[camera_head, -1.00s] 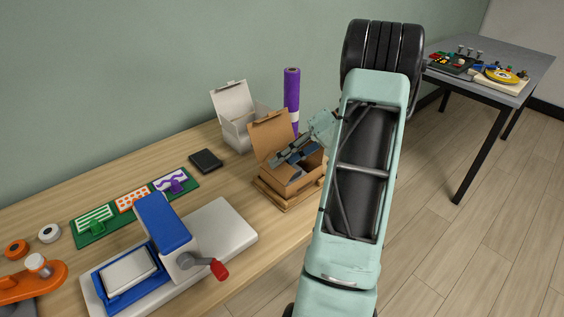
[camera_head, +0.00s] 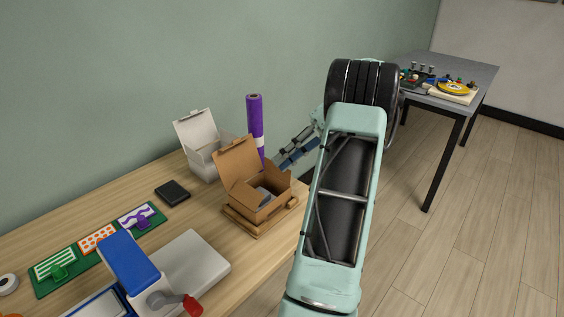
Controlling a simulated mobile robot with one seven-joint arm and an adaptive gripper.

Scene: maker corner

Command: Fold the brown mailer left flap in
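The brown mailer (camera_head: 272,211) sits on a wooden board on the workbench, with its tall lid (camera_head: 237,163) standing up at the back left. A small grey item (camera_head: 265,196) shows inside it. I cannot clearly make out whether its left flap is in or out. My gripper (camera_head: 278,160) is behind and above the mailer's right side, apart from it. Its two fingers point down and left with a narrow gap between them, and nothing shows between them.
A white open box (camera_head: 205,160) and a purple roll (camera_head: 255,120) stand behind the mailer. A black pad (camera_head: 172,192), green board (camera_head: 60,272) and blue press (camera_head: 128,262) are to the left. A grey table (camera_head: 470,75) stands at the back right.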

